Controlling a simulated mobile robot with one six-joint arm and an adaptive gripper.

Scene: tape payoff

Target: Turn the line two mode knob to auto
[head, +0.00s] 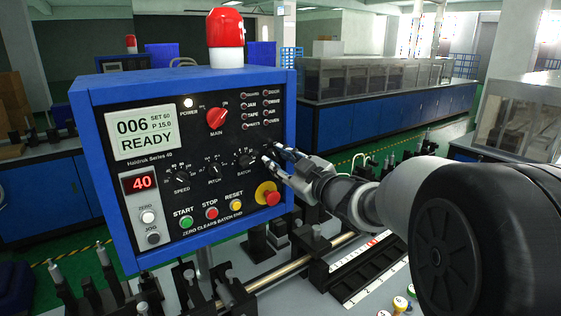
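A blue-framed control box (190,82) with a black panel faces me. I see no knob labelled as a line two mode knob and cannot read an "auto" mark. A red MAIN knob (217,118) sits at upper middle. Small black SPEED (182,177), PITCH (214,169) and BATCH (246,161) knobs form a row below it. My gripper (268,152) is in front of the panel's right side, just right of the BATCH knob. Its two fingertips are apart, with nothing visible between them. Whether they touch the panel is unclear.
A red-topped emergency stop (268,195) is just below my gripper. Green START (187,222), red STOP (211,213) and yellow RESET (236,205) buttons line the bottom. A red beacon (225,35) tops the box. Rails and clamps (310,245) fill the bench below.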

